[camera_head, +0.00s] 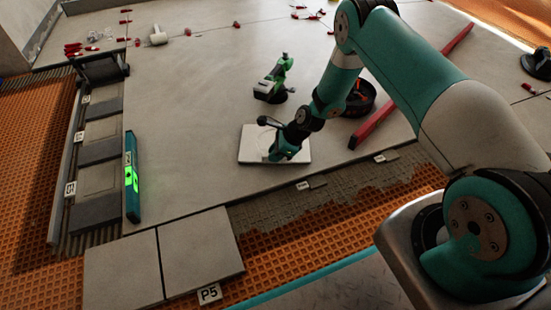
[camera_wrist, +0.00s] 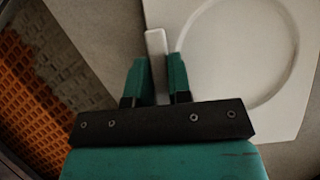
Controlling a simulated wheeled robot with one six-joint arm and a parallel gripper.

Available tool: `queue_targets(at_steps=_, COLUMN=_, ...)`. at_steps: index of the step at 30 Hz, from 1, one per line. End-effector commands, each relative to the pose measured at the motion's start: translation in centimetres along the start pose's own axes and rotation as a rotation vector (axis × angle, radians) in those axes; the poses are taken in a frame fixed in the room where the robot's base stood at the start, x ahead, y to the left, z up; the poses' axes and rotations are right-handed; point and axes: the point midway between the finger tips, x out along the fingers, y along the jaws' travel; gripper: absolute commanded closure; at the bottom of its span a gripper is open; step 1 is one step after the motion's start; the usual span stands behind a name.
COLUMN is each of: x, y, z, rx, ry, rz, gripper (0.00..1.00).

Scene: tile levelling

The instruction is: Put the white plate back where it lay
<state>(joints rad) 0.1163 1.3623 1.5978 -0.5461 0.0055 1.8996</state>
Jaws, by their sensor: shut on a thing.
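The white plate (camera_head: 250,146) is square, with a round ring marked on its face. It is at the middle of the head view, over the grey tiled floor, and I cannot tell whether it touches the floor. My gripper (camera_head: 276,157) points down at its near side and hides part of it. The plate (camera_wrist: 225,95) also shows in the wrist view. There my gripper (camera_wrist: 154,78) has its two fingers shut on a narrow white bar at the plate's edge, which appears to be the plate's grip.
A green and black tool (camera_head: 272,82) stands behind the plate. A teal level (camera_head: 131,180) lies left. Orange matting (camera_head: 290,240) and loose tiles (camera_head: 200,250) are in front.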

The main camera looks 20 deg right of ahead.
Motion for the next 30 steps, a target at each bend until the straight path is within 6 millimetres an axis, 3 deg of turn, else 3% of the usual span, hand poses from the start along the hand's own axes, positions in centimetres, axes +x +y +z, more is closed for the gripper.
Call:
queue_targets(at_steps=10, x=0.6, y=-0.1, z=-0.4, rx=-0.001, ry=0.0, rz=-0.001, gripper=1.0)
queue_targets(at_steps=11, x=0.5, y=0.0, z=-0.3, rx=-0.001, ry=0.0, rz=-0.001, gripper=0.74)
queue_targets(at_steps=13, x=0.5, y=0.0, z=-0.3, rx=-0.001, ry=0.0, rz=-0.001, gripper=0.58)
queue_targets(at_steps=14, x=0.5, y=0.0, z=-0.3, rx=-0.001, ry=0.0, rz=-0.001, gripper=0.56)
queue_targets(at_steps=23, x=0.2, y=-0.1, z=-0.2, rx=0.0, ry=0.0, rz=-0.001, gripper=0.56)
queue_targets(at_steps=30, x=-4.1, y=-0.1, z=0.1, rx=0.003, ry=0.0, rz=-0.003, gripper=0.56)
